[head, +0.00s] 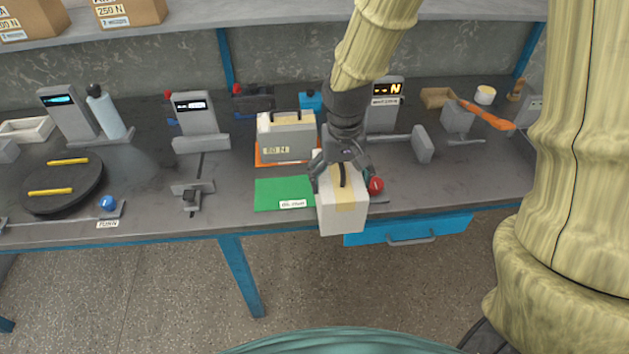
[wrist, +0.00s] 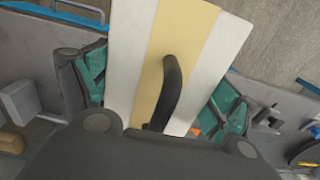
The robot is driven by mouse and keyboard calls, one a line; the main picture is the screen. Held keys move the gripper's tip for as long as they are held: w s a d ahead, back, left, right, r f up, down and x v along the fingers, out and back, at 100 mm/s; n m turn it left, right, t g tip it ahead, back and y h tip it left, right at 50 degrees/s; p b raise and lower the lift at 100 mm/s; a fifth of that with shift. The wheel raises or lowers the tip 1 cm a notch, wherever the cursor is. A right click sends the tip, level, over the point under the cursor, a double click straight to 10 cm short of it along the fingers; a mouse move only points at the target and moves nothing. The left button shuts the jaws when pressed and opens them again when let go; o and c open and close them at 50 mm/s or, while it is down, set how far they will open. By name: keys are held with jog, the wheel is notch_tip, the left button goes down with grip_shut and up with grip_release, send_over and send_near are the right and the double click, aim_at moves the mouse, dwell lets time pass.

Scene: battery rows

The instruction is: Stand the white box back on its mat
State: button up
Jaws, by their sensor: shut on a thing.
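The white box (head: 341,214) has a tan band and a dark handle on top. My gripper (head: 342,172) is shut on it from above, near the front edge of the bench. The box also shows in the wrist view (wrist: 137,62), with its dark handle (wrist: 168,92) between the teal-padded fingers (wrist: 160,95). A green mat (head: 272,193) with a small label lies flat on the bench just left of the box. The box looks upright and covers the mat's right end in the head view. I cannot tell whether the box touches anything below.
A grey-white box (head: 288,138) marked 50 N stands on an orange mat (head: 266,161) behind the green mat. A red knob (head: 376,185) is close to the right of the held box. A blue drawer (head: 408,229) is under the bench edge. Gauges stand behind.

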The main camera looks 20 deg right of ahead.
jog(key=w+a+f+p, duration=0.2)
jog(key=w+a, duration=0.1)
jog(key=w, duration=0.3)
jog(key=w+a+f+p, duration=0.2)
jog(key=w+a, duration=0.2)
jog(key=w, duration=0.3)
jog(key=shift+a+f, duration=0.15)
jog(key=shift+f, duration=0.25)
jog(key=shift+f, duration=0.1)
jog(key=o, duration=1.8)
notch_tip(320, 180, up, 12)
jog(key=shift+r+b, duration=0.1)
jog(key=shift+b, duration=0.65)
